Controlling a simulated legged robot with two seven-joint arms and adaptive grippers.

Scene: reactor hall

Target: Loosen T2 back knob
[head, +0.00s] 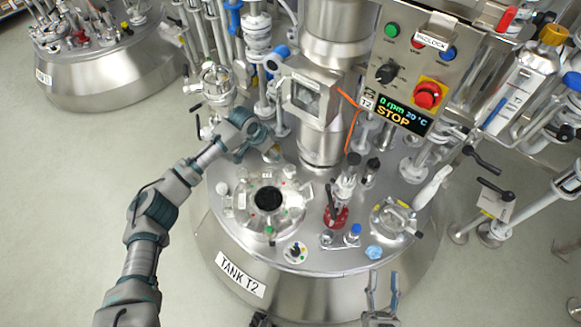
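Tank T2 (245,257) is a round steel vessel with a "TANK T2" label. On its lid is a round steel hatch (243,217) with a dark centre and several clamp knobs around its rim. My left arm reaches in from the left, and its gripper (272,152) points down at the far side of the hatch. The back knob is not clear there; the gripper and nearby fittings crowd that spot, and I cannot tell whether they touch. My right gripper (381,283) is at the bottom, in front of the tank, fingers apart and empty.
A control box (400,75) reads "0 rpm 20 °C STOP" at the upper right. A thick steel column (322,140) and an orange cable stand just right of my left gripper. Valves and pipes crowd the right side. Open floor (80,180) lies left.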

